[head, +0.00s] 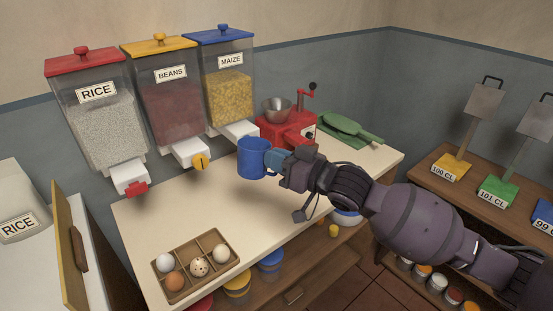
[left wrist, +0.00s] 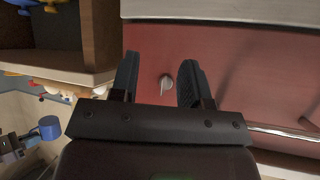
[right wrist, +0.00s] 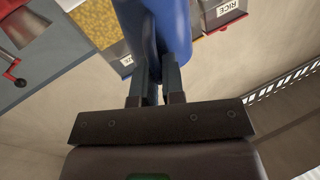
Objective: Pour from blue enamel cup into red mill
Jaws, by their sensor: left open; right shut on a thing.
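The blue enamel cup (head: 252,158) is held upright in the head view, above the counter and left of the red mill. My right gripper (head: 273,158) is shut on it from the right; in the right wrist view the blue cup (right wrist: 172,25) shows beyond the closed fingers (right wrist: 158,85). The red mill (head: 287,132), with a metal bowl-shaped hopper (head: 276,108) and a side crank, stands at the back of the counter, behind and right of the cup. My left gripper (left wrist: 162,82) is open and empty in the left wrist view, facing a red surface; it is not in the head view.
Rice (head: 97,115), beans (head: 170,105) and maize (head: 228,90) dispensers hang on the wall behind the counter (head: 200,205). An egg tray (head: 195,265) sits at the front left. A green scoop (head: 350,128) lies right of the mill. The counter's middle is clear.

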